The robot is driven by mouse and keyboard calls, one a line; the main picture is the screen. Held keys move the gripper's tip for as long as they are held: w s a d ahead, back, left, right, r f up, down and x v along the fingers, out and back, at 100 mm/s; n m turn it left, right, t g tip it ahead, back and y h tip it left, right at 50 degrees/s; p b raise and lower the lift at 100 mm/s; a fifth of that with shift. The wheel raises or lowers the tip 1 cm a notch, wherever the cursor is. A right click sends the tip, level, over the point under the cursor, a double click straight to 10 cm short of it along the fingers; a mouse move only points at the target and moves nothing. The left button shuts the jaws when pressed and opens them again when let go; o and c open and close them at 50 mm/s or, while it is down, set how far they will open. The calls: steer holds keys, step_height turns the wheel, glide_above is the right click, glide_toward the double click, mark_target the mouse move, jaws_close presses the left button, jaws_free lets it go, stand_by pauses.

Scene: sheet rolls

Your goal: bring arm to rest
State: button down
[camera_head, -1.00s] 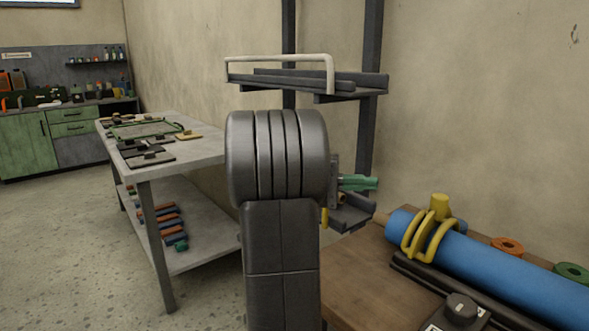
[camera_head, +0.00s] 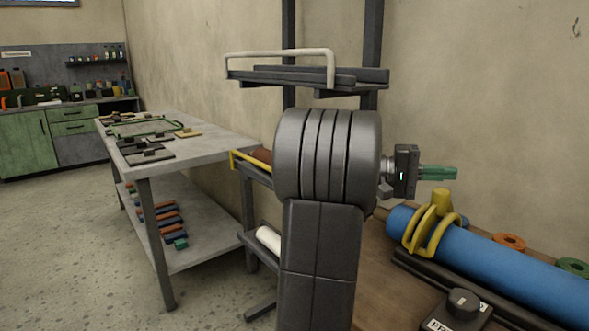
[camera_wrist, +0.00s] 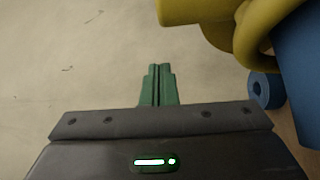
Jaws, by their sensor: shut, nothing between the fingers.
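My gripper (camera_head: 438,173) has green fingers and points right in the head view, above the wooden bench and in front of the wall. My dark arm stands upright in the middle of that view. In the wrist view my gripper (camera_wrist: 158,72) has its two fingers together with nothing between them. The fingers touch nothing that I can see.
A blue roll (camera_head: 500,258) with a yellow clamp (camera_head: 432,222) lies on the bench below the gripper. The clamp shows large and near in the wrist view (camera_wrist: 200,12). A rack shelf (camera_head: 300,76) stands behind my arm. A grey table (camera_head: 205,150) is at left.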

steer(key=w+d+f+n+y+p, duration=0.1)
steer(key=w+d+p, duration=0.1)
steer(key=p, duration=0.3)
steer(key=w+d+f+n+y+p, duration=0.2)
steer(key=d+p, duration=0.1)
steer(key=p, duration=0.2)
steer(key=w+d+f+n+y+p, duration=0.1)
steer(key=w+d+f+p, duration=0.1)
steer(key=p, duration=0.4)
steer(key=shift+w+d+n+y, duration=0.1)
steer(key=shift+d+n+y, duration=0.2)
steer(key=shift+d+n, duration=0.1)
steer(key=f+p, duration=0.1)
steer(key=p, duration=0.1)
steer(key=d+f+n+y+p, duration=0.1)
steer(key=p, duration=0.1)
steer(key=shift+w+g+y, duration=0.3)
steer(key=shift+w, duration=0.05)
steer(key=shift+w+f+n+p, duration=0.1)
steer(key=shift+f+n+p, duration=0.3)
steer(key=shift+f+p, duration=0.25)
